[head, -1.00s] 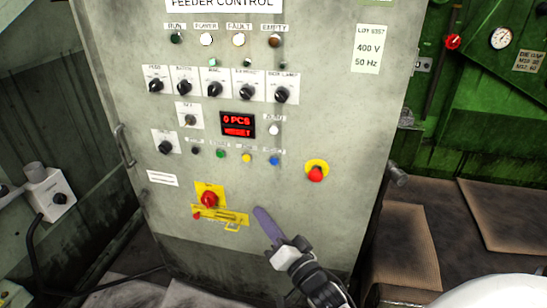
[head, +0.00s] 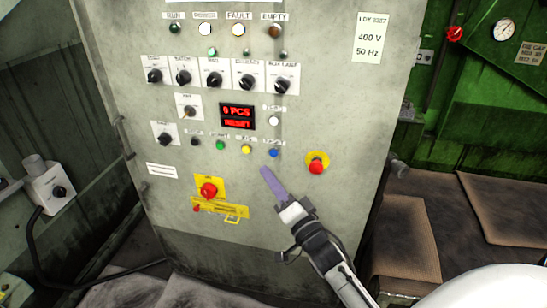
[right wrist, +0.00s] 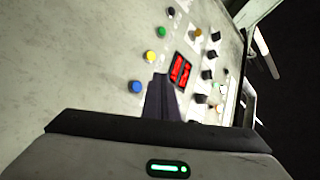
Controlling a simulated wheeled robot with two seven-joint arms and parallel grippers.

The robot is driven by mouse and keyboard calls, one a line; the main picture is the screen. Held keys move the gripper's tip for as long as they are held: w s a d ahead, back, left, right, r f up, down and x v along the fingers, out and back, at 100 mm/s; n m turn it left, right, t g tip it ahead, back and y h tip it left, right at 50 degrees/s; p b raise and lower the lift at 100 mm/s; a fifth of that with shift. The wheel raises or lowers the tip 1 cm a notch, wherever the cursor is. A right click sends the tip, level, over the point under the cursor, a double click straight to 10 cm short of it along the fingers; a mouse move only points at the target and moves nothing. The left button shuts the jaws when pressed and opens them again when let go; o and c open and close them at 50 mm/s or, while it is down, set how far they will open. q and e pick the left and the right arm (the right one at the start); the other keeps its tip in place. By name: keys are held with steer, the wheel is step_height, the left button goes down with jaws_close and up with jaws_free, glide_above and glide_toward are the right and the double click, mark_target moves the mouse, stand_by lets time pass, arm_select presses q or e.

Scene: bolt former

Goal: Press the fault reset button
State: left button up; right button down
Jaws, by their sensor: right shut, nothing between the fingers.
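The grey feeder control cabinet (head: 340,110) carries a row of small buttons: black (head: 195,142), green (head: 220,145), yellow (head: 246,149) and blue (head: 273,153). Their labels are too small to read, so I cannot tell which is the fault reset. The red display (head: 237,116) shows "0 PCS" and "RESET". The FAULT lamp (head: 238,30) looks bright. My right gripper (head: 267,174) is shut and empty, its tip just below the blue button in the head view. In the right wrist view the blue button (right wrist: 135,87) is left of the fingers (right wrist: 160,98). My left gripper is out of view.
A red emergency stop (head: 317,166) on a yellow base is to the right of the buttons. A red rotary switch (head: 208,190) on a yellow plate is lower left. Several black knobs (head: 214,80) sit above. A cabinet handle (head: 125,138) sticks out at left.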

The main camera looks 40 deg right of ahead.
mark_target(274, 153)
steer(key=shift+w+d+b, duration=0.4)
steer(key=shift+w+d, duration=1.15)
steer(key=shift+d, duration=0.3)
stand_by(0.3)
steer(key=shift+d, duration=0.1)
stand_by(0.3)
steer(key=shift+w+d, duration=0.2)
steer(key=shift+w, duration=0.05)
steer(key=shift+w+d, duration=0.3)
steer(key=shift+d, duration=0.05)
stand_by(0.9)
steer(key=shift+s, duration=0.1)
steer(key=shift+s+a+p, duration=0.5)
steer(key=shift+a+p, duration=0.05)
steer(key=shift+a, duration=0.05)
